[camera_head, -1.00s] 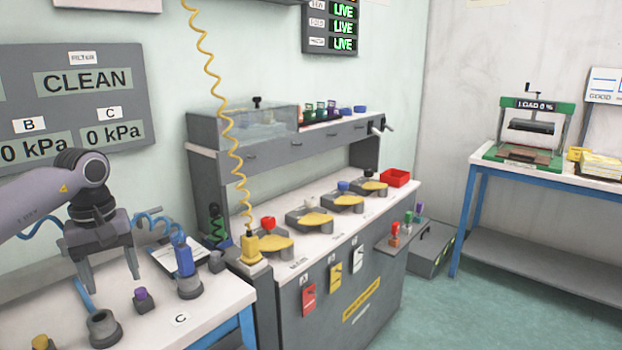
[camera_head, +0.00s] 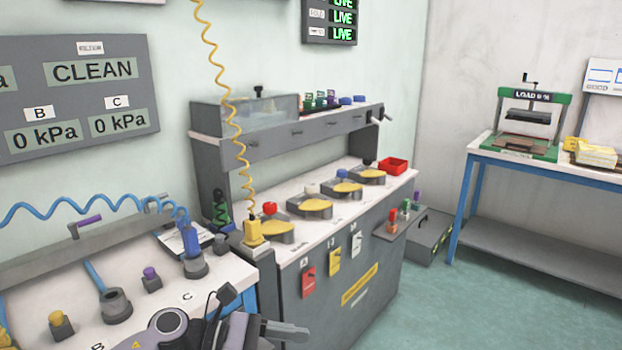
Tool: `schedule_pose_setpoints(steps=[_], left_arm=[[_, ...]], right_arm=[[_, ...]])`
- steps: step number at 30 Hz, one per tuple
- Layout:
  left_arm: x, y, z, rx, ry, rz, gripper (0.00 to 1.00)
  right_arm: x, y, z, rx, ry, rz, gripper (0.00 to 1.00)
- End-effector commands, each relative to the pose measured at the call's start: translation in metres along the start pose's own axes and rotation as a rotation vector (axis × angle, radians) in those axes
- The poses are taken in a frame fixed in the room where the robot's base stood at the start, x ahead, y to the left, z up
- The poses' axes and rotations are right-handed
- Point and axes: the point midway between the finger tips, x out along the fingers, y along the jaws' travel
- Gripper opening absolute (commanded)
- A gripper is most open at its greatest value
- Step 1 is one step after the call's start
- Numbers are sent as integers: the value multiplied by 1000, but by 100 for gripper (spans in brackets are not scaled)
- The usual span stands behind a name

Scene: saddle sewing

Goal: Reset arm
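My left arm shows at the bottom edge, in front of the left bench, with a round grey joint low in the picture. My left gripper (camera_head: 288,331) is at its right end, low and pointing right in front of the grey cabinet. A grey finger-like part shows, but the rest is cut off or hidden, so I cannot tell how far apart the fingers are. I see nothing held in it. My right gripper is not in view.
The left bench (camera_head: 236,276) holds a blue-topped plug (camera_head: 192,258), a grey socket (camera_head: 115,305) and small knobs. A yellow coiled cable hangs to a yellow plug (camera_head: 253,233). The cabinet (camera_head: 345,260) stands right of the arm. Green floor (camera_head: 480,315) is clear at right.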

Motion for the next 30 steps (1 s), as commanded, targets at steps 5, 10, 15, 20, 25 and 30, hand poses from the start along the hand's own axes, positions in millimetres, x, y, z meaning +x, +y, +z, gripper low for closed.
schedule_pose_setpoints(steps=[5, 10, 15, 20, 25, 30], left_arm=[[14, -13, 9, -468, -320, 113, 67], [2, -12, 1, -945, -613, 209, 67], [-25, -13, -34, -1438, -907, 295, 67], [-57, -27, -87, -1895, -1199, 372, 67], [-90, -66, -156, -2349, -1539, 455, 67], [-114, -119, -213, 2401, 1675, -473, 67]], right_arm=[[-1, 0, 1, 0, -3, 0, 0], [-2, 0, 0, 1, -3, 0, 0], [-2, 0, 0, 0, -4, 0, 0], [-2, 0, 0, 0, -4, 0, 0], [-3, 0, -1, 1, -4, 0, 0], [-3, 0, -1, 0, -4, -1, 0]])
